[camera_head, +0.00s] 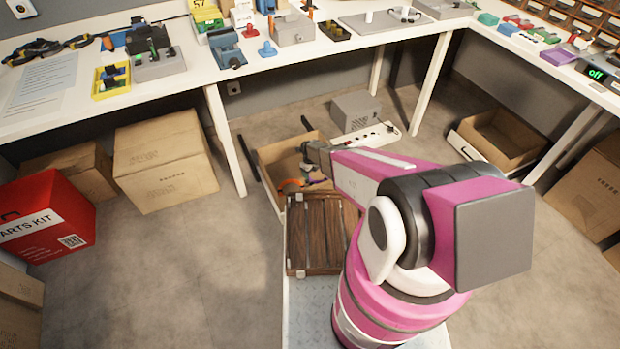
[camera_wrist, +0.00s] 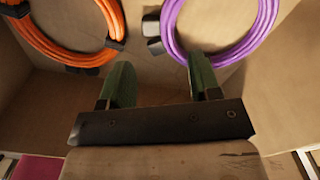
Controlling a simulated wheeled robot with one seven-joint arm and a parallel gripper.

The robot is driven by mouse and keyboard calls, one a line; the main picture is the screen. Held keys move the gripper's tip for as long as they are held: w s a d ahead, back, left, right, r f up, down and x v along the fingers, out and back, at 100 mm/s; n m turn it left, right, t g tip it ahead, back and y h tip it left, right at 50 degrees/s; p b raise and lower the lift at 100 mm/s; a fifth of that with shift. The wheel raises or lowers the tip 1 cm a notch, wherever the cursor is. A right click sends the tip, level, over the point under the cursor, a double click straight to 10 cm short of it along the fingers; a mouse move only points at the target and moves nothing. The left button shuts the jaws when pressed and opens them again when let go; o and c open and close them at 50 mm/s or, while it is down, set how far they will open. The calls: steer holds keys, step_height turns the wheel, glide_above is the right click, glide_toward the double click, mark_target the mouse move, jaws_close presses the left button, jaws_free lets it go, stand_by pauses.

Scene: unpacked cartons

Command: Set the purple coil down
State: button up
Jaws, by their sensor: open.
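The purple coil (camera_wrist: 222,56) lies in an open carton (camera_head: 268,153), at the upper right of the wrist view. In the head view only a small bit of purple shows beside my arm. My gripper (camera_wrist: 160,78) is open, with two green fingers apart and nothing between them. Its right fingertip is close to the lower left of the purple coil; I cannot tell whether they touch. An orange coil (camera_wrist: 71,52) lies to the left in the same carton and also shows in the head view (camera_head: 290,184). My arm hides part of the carton in the head view.
A dark wooden crate (camera_head: 315,235) stands in front of the carton. A grey box (camera_head: 355,111) and a white power strip (camera_head: 365,137) are behind it. Another open carton (camera_head: 500,140) is at the right. Closed cartons (camera_head: 163,165) and a red box (camera_head: 42,218) stand left.

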steer(key=s+d+r+n, duration=0.2)
steer(key=r+n, duration=0.1)
steer(key=r, duration=0.5)
steer(key=s+d+r+n, duration=0.2)
steer(key=r+n, duration=0.1)
steer(key=r, duration=0.4)
steer(key=s+d+r+n, duration=0.2)
steer(key=d+r+n, duration=0.15)
steer(key=r, duration=0.45)
steer(key=s+d+r+n, duration=0.3)
steer(key=s+r+n, duration=0.4)
steer(key=r, duration=0.4)
steer(key=s+d+r+n, duration=0.4)
steer(key=s+r+n, duration=0.3)
steer(key=r+n, duration=0.3)
steer(key=shift+s+d+r, duration=0.3)
steer(key=shift+s+r, duration=0.05)
steer(key=shift+s, duration=0.05)
